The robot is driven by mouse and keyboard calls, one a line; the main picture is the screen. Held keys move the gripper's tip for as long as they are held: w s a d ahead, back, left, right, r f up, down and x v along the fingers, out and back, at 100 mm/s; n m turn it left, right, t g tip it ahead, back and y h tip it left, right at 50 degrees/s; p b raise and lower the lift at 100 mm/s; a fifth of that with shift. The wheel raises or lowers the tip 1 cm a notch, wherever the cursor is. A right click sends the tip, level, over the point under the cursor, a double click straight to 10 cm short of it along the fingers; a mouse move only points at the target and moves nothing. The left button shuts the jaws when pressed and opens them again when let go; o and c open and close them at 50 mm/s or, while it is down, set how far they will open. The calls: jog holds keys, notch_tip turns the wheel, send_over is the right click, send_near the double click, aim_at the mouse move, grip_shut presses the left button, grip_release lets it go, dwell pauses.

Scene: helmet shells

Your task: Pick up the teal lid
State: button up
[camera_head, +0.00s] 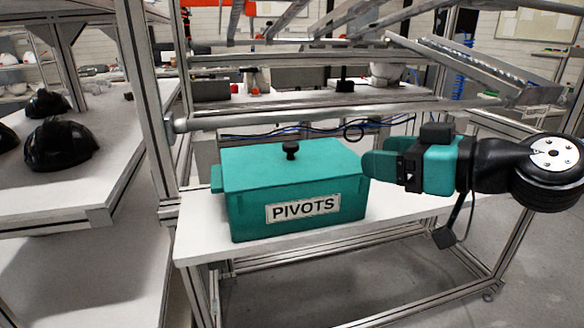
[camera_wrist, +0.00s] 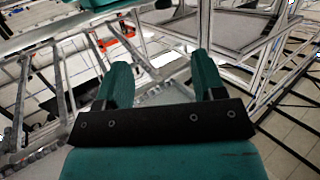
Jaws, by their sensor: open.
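The teal lid (camera_head: 280,163) lies flat on top of a teal box (camera_head: 250,212) labelled PIVOTS, with a small black knob (camera_head: 291,150) standing up near its middle. The box stands on a white table (camera_head: 195,238). My gripper (camera_head: 370,164) is at the right of the lid, close to the box's right end and at about lid height. In the wrist view my gripper (camera_wrist: 162,80) has its two teal fingers apart with nothing between them. A teal surface (camera_wrist: 97,4), probably the box or lid, shows at the top edge there.
A metal frame post (camera_head: 150,110) rises left of the box, and a horizontal rail (camera_head: 330,113) runs behind it. Black helmet shells (camera_head: 58,145) sit on a white table at the left. The tabletop right of the box is bare below my arm.

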jog(key=a+p, duration=0.1)
jog(key=p, duration=1)
send_near(298, 147)
jog(key=x, duration=0.3)
jog(key=shift+w+a+r, duration=0.1)
jog(key=shift+w+a, duration=0.15)
jog(key=shift+w+a+f, duration=0.25)
jog(key=shift+w+a, duration=0.05)
jog(key=shift+a, duration=0.05)
jog(key=shift+w+a+r+p, duration=0.1)
jog(key=shift+w+a+p, duration=0.25)
jog(key=shift+p, duration=0.55)
jog(key=p+x, duration=0.3)
jog(key=p, duration=0.1)
jog(key=shift+a, duration=0.4)
jog(key=shift+w+a+f+p, duration=0.2)
jog(key=shift+w+f+p, duration=0.05)
jog(key=shift+w+p, duration=0.05)
jog(key=c, duration=1)
